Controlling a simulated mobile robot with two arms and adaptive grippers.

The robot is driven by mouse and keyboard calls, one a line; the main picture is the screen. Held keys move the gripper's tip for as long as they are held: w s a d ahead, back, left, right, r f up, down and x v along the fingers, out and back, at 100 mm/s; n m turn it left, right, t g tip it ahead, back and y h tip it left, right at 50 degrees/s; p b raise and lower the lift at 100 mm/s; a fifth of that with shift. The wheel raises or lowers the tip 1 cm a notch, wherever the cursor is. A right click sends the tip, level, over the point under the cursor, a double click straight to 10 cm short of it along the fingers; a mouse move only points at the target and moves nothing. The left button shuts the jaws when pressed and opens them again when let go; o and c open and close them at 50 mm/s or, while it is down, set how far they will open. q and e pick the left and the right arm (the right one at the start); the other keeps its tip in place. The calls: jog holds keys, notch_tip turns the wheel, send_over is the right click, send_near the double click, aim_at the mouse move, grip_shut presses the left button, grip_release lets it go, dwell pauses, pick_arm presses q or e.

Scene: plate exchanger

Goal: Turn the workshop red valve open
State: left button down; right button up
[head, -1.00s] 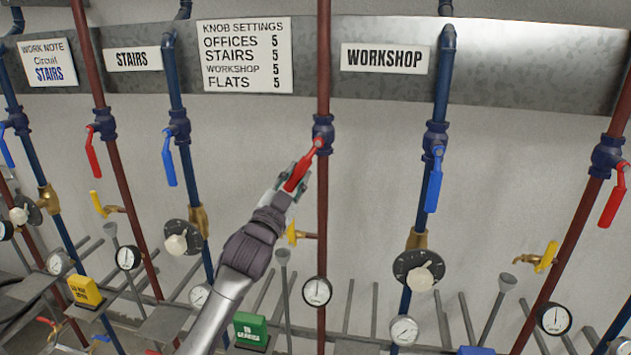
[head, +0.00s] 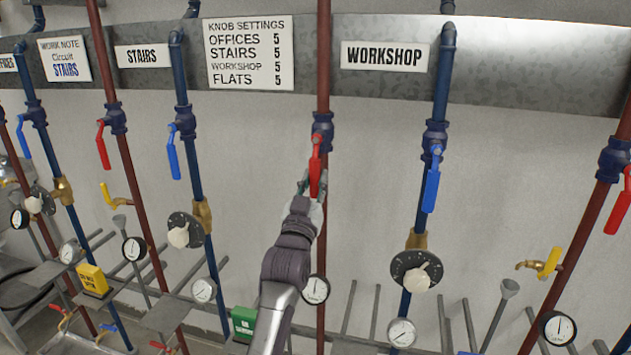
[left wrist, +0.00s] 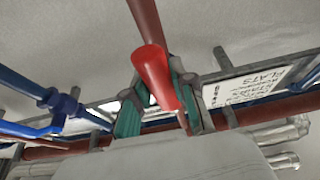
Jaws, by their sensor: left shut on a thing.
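The red valve handle (head: 315,172) left of the WORKSHOP sign (head: 384,56) hangs down almost straight along its red pipe. The dark blue valve body (head: 322,132) sits on the pipe just above it. My left gripper (head: 313,184) is shut on this handle, with one finger on each side. In the left wrist view the red handle (left wrist: 153,78) lies between the green-padded fingers (left wrist: 160,108). My right gripper is not in view.
A blue valve handle (head: 431,190) hangs on the blue pipe to the right, above a black dial with a white knob (head: 417,273). A pressure gauge (head: 315,289) sits lower on the red pipe. A green block (head: 243,322) is beside my forearm.

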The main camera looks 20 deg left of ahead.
pick_arm(q)
jog(key=shift+d+f, duration=0.1)
jog(key=shift+f, duration=0.05)
jog(key=c, duration=1)
grip_release()
jog(key=shift+o, duration=0.3)
jog(key=v, duration=1.2)
jog(key=shift+d, duration=0.1)
